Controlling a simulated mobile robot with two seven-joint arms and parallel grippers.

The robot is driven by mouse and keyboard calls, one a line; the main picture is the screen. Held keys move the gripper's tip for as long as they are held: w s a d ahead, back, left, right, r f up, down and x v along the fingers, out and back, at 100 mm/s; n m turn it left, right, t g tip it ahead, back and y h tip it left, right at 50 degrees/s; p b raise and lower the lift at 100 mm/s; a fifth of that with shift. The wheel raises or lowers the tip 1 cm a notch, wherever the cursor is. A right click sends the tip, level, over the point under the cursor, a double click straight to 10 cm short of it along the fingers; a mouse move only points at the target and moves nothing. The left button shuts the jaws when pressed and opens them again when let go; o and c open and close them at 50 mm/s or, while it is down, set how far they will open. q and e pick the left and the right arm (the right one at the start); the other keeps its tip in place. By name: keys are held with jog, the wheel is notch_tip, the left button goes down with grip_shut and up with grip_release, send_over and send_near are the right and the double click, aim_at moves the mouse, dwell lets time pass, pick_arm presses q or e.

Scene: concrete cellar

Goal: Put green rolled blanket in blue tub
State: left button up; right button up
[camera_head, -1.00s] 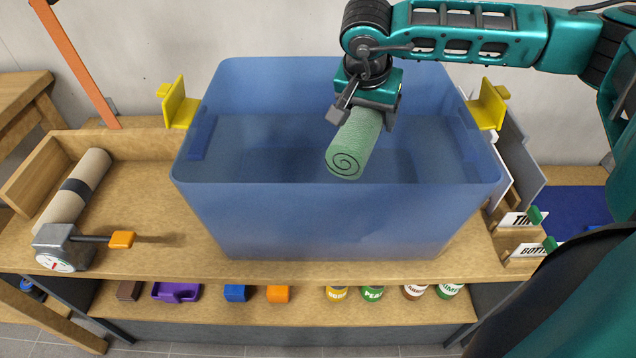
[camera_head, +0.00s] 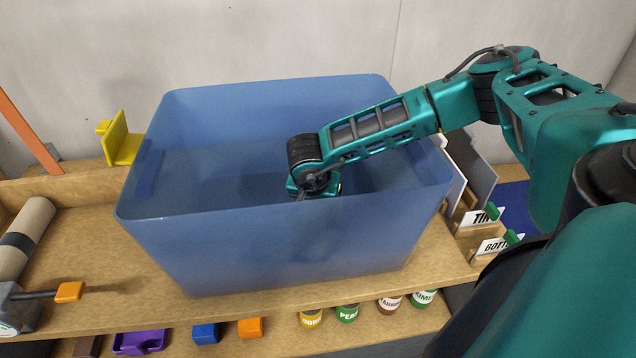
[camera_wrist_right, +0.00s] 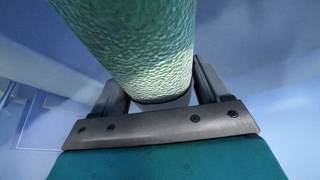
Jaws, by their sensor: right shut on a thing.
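The blue tub (camera_head: 290,245) stands upright on the wooden bench in the head view, a large translucent box with an open top. My right arm reaches in over its right side, and my right gripper is down inside the tub, mostly hidden behind the front wall. In the right wrist view my right gripper (camera_wrist_right: 160,98) is shut on the green rolled blanket (camera_wrist_right: 135,40), which lies between its two fingers. Blue tub walls surround it there. The blanket is hidden in the head view. I cannot tell whether it touches the tub floor. My left gripper is not in view.
A yellow bracket (camera_head: 122,140) stands at the tub's back left. A beige roll (camera_head: 25,235) and a device with an orange handle (camera_head: 68,292) are at the left. Label holders (camera_head: 480,220) stand close on the right. A lower shelf holds several cans and coloured blocks.

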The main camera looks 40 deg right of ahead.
notch_tip(320, 180, down, 4)
jog(key=shift+r, duration=0.15)
jog(key=shift+b, duration=0.35)
jog(key=o, duration=1.3)
jog(key=shift+r, duration=0.15)
jog(key=p+v, duration=0.1)
jog(key=v, duration=0.6)
jog(key=shift+r, duration=0.2)
